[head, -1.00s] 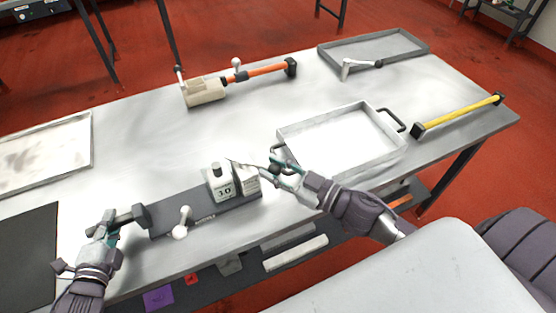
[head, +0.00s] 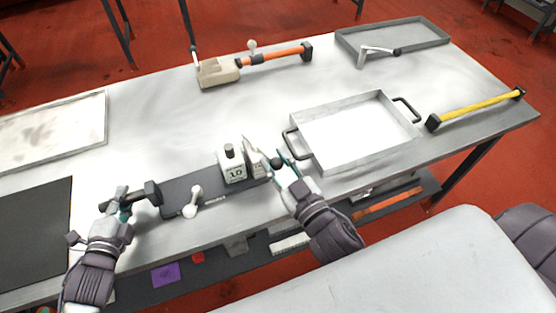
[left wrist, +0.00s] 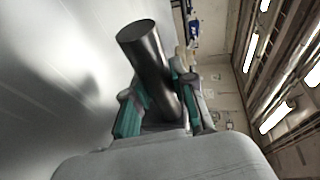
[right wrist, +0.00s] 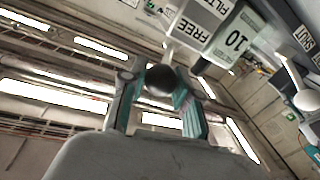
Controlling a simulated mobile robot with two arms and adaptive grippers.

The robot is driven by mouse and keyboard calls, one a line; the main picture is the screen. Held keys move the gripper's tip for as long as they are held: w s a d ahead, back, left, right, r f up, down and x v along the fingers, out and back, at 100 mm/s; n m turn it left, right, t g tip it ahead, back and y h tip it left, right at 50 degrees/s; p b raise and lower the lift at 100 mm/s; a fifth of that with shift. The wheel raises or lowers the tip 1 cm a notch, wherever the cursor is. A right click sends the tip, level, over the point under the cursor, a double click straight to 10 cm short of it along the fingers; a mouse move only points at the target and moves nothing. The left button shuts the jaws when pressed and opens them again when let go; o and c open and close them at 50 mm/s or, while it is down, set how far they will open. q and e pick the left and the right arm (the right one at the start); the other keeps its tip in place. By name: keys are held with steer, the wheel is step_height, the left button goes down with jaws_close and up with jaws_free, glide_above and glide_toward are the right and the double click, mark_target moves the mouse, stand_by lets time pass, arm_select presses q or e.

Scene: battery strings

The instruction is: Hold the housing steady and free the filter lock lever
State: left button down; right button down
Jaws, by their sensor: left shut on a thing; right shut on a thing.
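The housing is a dark grey base (head: 212,205) along the table's front edge, with a white block (head: 236,174) marked 10 and topped by a black knob. My left gripper (head: 122,208) is shut on the dark cylindrical handle (head: 138,194) at the base's left end; the left wrist view shows this handle (left wrist: 147,60) between the teal fingers. The filter lock lever (head: 254,147) is pale, beside the block's right side. My right gripper (head: 284,164) is shut on its black ball end (right wrist: 159,80). The block's FILTER FREE label (right wrist: 203,22) shows in the right wrist view.
A white-ended short lever (head: 193,202) stands on the base. A handled tray (head: 366,162) stands close right of my right gripper. A beige block with an orange bar (head: 218,72) and a yellow bar (head: 478,109) lie further off. The table's middle is clear.

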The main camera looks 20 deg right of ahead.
steer(key=shift+f, duration=0.1)
steer(key=c, duration=0.8)
jaws_free()
steer(key=s, duration=0.4)
steer(key=s+d, duration=0.1)
steer(key=s, duration=0.3)
steer(key=s+d, duration=0.1)
steer(key=s, duration=0.3)
steer(key=shift+c, duration=0.3)
